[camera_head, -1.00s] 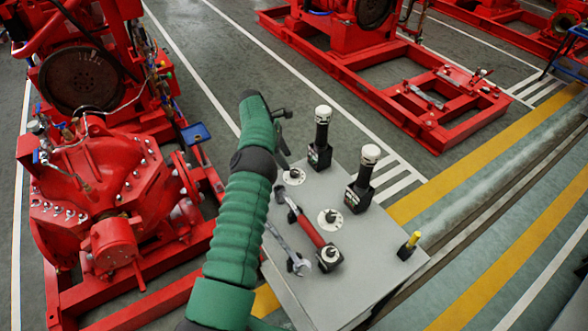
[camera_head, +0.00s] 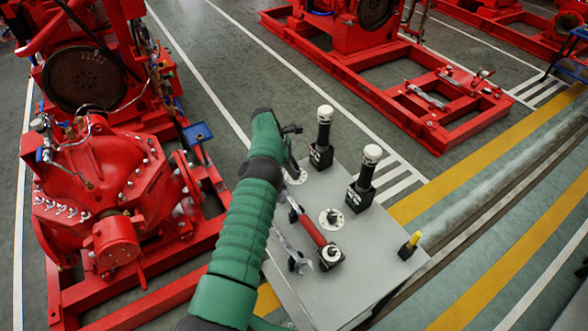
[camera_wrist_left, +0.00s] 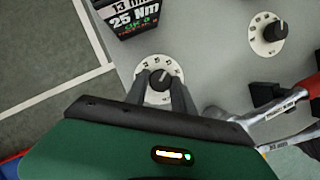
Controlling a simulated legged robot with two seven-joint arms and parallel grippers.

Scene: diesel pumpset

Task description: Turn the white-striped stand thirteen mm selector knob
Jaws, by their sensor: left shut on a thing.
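The selector knob (camera_wrist_left: 161,78) is black on a round white numbered dial (camera_wrist_left: 152,94). In the wrist view my left gripper (camera_wrist_left: 158,88) has its two dark fingers on either side of this knob, shut on it. The black stand (camera_wrist_left: 136,14) just beside it reads 13 mm and 25 Nm. In the head view this stand (camera_head: 320,156) holds an upright black tool with a white top. My left gripper (camera_head: 293,170) is at the dial (camera_head: 298,177) left of it, and the knob is mostly hidden there. My right gripper is not in view.
The grey table (camera_head: 365,255) also carries a second black stand (camera_head: 359,196) with its own dial (camera_head: 331,219), a red-handled tool (camera_head: 314,230), a wrench (camera_head: 292,250) and a yellow-topped piece (camera_head: 411,245). A red pumpset (camera_head: 110,190) stands left of my arm.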

